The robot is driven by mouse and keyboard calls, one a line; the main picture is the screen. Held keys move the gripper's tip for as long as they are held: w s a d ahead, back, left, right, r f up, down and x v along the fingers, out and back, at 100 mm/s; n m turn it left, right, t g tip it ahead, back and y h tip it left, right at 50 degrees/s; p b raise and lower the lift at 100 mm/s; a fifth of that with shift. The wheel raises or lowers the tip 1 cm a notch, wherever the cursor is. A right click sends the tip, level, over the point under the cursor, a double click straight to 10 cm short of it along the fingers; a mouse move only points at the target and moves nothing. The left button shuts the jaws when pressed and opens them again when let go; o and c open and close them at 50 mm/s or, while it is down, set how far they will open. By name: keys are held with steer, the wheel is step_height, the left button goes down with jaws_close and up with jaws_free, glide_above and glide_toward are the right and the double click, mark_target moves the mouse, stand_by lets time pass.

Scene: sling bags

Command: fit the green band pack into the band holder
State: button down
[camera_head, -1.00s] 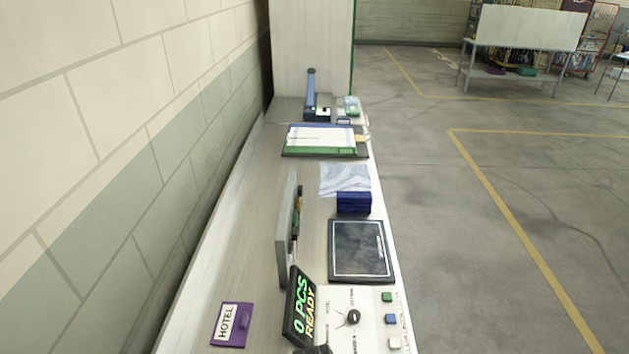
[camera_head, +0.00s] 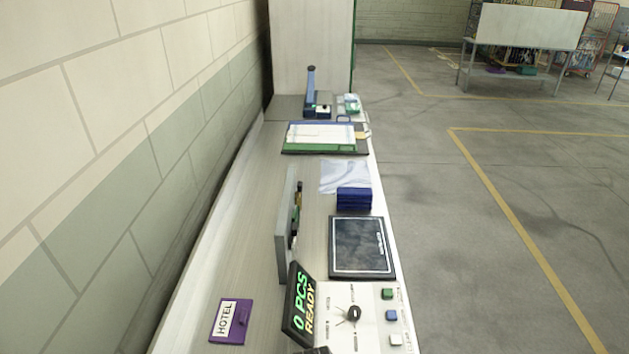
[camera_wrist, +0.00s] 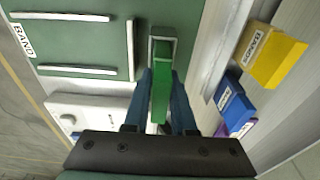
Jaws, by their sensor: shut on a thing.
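The green band pack (camera_wrist: 159,98) is a narrow bright green block in the wrist view. My gripper (camera_wrist: 164,76) is shut on it, with one blue finger on each side. The pack's far end lies at a grey U-shaped frame (camera_wrist: 164,31), which looks like the band holder. The end overlaps the frame's opening, but I cannot tell how deep it sits. The frame stands against a dark green panel (camera_wrist: 85,48) with white rails and a BAND label (camera_wrist: 22,40). My gripper cannot be made out in the head view.
In the wrist view a yellow block (camera_wrist: 271,57) and a blue block (camera_wrist: 234,104) stand to the right. A white box (camera_wrist: 88,112) is at lower left.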

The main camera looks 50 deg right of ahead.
steer(key=shift+f+b, duration=0.5)
steer(key=shift+f, duration=0.2)
steer(key=c, duration=0.7)
jaws_free()
steer(key=shift+o, duration=0.2)
steer(key=shift+s, duration=0.1)
steer(key=shift+r, duration=0.6)
steer(key=r, duration=0.4)
steer(key=a+r+b, duration=0.1)
steer(key=r, duration=0.7)
steer(key=shift+s+a+b, duration=0.2)
steer(key=shift+s+b, duration=0.1)
